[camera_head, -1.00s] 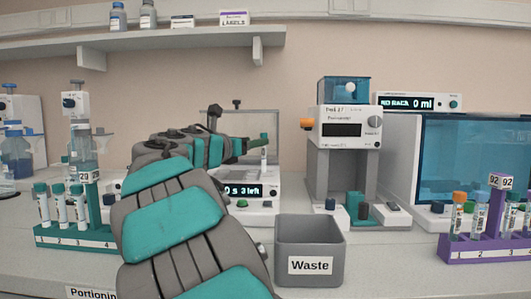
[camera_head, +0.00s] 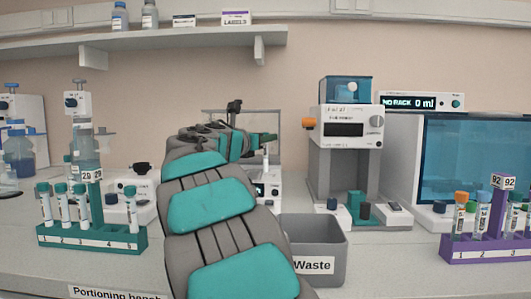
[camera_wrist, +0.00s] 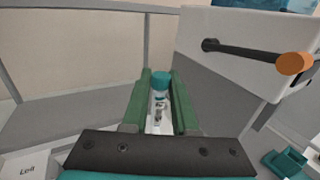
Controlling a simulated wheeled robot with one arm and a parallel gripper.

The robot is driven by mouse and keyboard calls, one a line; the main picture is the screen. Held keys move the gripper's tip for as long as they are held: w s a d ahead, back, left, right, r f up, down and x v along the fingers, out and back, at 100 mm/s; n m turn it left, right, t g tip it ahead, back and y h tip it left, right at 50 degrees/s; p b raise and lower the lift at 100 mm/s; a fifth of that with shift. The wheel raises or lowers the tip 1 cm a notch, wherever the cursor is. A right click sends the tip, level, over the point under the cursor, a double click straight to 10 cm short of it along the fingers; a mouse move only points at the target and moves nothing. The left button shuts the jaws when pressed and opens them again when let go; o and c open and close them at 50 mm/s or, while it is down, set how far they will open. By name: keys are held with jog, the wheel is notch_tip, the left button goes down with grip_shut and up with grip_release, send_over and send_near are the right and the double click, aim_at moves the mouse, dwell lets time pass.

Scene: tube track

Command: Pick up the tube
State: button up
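A tube with a teal cap (camera_wrist: 160,84) and a pale labelled body stands upright between the two green fingers of my gripper (camera_wrist: 161,92) in the wrist view. The fingers are open, one on each side of the tube, with narrow gaps beside the cap. In the head view my gripper (camera_head: 266,139) reaches over the white device with a small display behind my arm. A pale upright part of the tube (camera_head: 265,157) shows just under the fingers there. The tube's foot is hidden.
A green rack (camera_head: 92,238) with several teal-capped tubes stands at left. The grey Waste bin (camera_head: 318,265) is close to the right of my arm. A device with an orange knob (camera_head: 309,123) stands behind it. A purple rack (camera_head: 485,248) is at far right.

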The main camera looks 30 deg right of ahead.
grip_shut()
jog(key=shift+r, duration=0.1)
jog(key=shift+r+p, duration=0.5)
jog(key=shift+r, duration=1.05)
jog(key=shift+s+a+r, duration=0.1)
jog(key=shift+s+r, duration=0.05)
jog(key=shift+r, duration=0.05)
jog(key=s+a+r, duration=0.1)
jog(key=s+a, duration=0.7)
jog(key=s, duration=0.5)
jog(key=shift+s+r, duration=0.15)
jog(key=shift+s, duration=0.1)
jog(key=shift+r+p, duration=0.25)
jog(key=shift+p, duration=0.25)
jog(key=shift+f, duration=0.15)
jog(key=shift+w, duration=0.1)
